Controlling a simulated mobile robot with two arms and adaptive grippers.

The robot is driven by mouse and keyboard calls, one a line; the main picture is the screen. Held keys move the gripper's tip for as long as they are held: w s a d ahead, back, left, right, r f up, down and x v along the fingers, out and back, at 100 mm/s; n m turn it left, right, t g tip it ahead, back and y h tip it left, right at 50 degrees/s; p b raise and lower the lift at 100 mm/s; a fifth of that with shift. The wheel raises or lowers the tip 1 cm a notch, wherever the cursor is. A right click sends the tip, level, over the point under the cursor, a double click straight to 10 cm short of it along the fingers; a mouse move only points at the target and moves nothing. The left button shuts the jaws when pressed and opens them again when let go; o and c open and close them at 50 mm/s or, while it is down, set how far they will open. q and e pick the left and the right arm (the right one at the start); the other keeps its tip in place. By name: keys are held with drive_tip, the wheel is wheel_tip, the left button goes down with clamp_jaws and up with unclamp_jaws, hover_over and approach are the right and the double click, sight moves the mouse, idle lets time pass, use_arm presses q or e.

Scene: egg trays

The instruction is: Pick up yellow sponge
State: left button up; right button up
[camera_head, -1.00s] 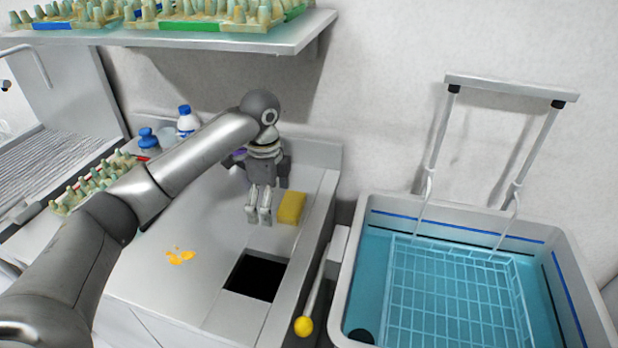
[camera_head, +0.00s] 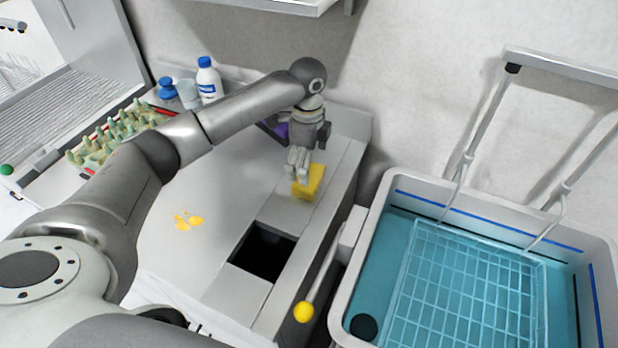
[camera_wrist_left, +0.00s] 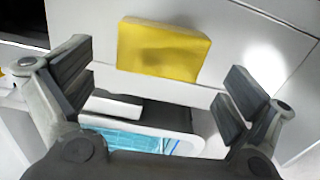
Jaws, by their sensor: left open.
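The yellow sponge (camera_head: 311,181) lies on the white counter, behind the dark square opening. My left gripper (camera_head: 298,172) points down at the sponge's left side and partly covers it in the head view. In the left wrist view the sponge (camera_wrist_left: 163,50) is whole and lies between and beyond the two spread fingers of the gripper (camera_wrist_left: 160,92). The fingers are open and hold nothing. Whether a finger touches the sponge cannot be told. My right gripper is not in view.
The dark opening (camera_head: 262,252) is in front of the sponge. A yellow-knobbed lever (camera_head: 303,311) and a blue-water basin (camera_head: 370,262) are to the right. An egg tray (camera_head: 75,156), a white bottle (camera_head: 208,82) and an orange spill (camera_head: 188,220) are to the left.

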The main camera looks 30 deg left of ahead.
use_arm(q)
drive_tip(key=shift+f, duration=0.4)
wheel_tip(320, 180, down, 4)
drive_tip(key=shift+w+f+p, duration=0.1)
drive_tip(key=shift+f+p, duration=0.1)
drive_tip(key=shift+p, duration=0.65)
drive_tip(key=shift+d, duration=0.1)
drive_tip(key=shift+c, duration=0.3)
drive_tip(key=c, duration=0.6)
drive_tip(key=shift+r, duration=0.1)
